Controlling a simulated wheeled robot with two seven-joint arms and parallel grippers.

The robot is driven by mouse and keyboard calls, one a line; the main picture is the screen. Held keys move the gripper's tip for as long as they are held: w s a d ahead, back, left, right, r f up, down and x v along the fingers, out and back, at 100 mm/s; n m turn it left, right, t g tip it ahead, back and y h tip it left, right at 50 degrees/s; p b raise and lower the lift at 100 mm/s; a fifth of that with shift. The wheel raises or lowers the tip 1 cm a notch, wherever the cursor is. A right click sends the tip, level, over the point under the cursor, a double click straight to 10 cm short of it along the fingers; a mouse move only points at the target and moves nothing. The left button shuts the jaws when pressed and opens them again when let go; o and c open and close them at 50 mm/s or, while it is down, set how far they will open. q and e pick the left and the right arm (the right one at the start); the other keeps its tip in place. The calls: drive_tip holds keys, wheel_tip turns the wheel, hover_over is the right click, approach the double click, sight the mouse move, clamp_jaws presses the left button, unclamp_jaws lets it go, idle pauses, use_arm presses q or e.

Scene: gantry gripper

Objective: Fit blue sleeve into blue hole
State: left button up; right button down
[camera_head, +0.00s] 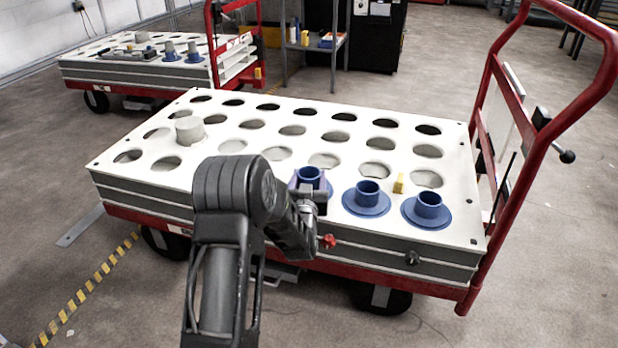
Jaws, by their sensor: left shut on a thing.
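My left gripper (307,191) is shut on a blue sleeve (310,174) at the front edge of the near cart's white top (222,106). The fingers hide most of this sleeve and its base, so I cannot tell whether it is seated or held above the top. Two more blue sleeves with wide round flanges stand upright to its right, a middle one (367,196) and a right one (428,209). The white top has rows of round holes, and no hole looks clearly blue. My right gripper is not in view.
A small yellow block (399,184) stands just behind the blue sleeves. A grey cylinder (190,130) stands at the left of the top. The cart's red handle (500,160) rises at the right. A second cart (150,70) with similar parts stands behind left.

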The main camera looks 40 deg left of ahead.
use_arm(q)
drive_tip(key=shift+f, duration=0.5)
drive_tip(key=o, duration=1.7)
drive_tip(key=shift+c, duration=0.2)
drive_tip(key=shift+f, duration=0.1)
drive_tip(key=shift+s+d, duration=0.15)
drive_tip(key=shift+s, duration=0.15)
drive_tip(key=p+v, duration=0.2)
drive_tip(key=v, duration=0.5)
